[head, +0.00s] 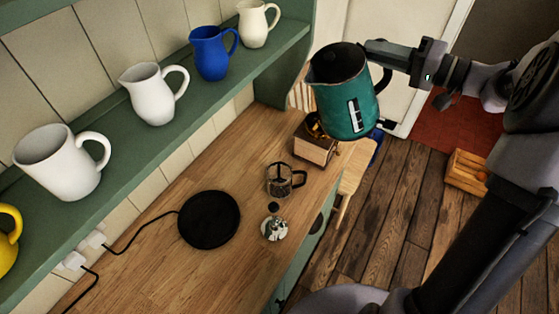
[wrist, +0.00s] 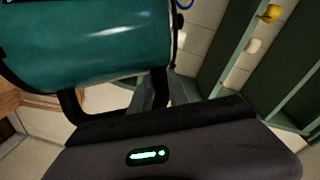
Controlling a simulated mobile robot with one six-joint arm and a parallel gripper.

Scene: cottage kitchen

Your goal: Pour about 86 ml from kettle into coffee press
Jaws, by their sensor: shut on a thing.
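The teal kettle (head: 346,104) with a black lid hangs in the air in the head view, roughly upright, its spout toward the left. My gripper (head: 378,54) is shut on the kettle's black handle at its right side. In the wrist view the kettle (wrist: 95,42) fills the upper left, with my gripper (wrist: 152,92) at its handle. The glass coffee press (head: 279,181) stands on the wooden counter, below and left of the kettle. Its inside looks empty, though it is small in view. A metal and black part, likely the press's lid and plunger (head: 274,227), lies on the counter in front of it.
A black round kettle base (head: 209,219) with a cord sits on the counter (head: 140,262). A wooden coffee grinder (head: 315,146) stands behind the press. A green shelf (head: 190,110) with several jugs runs along the wall. A wooden crate (head: 466,172) is on the floor at right.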

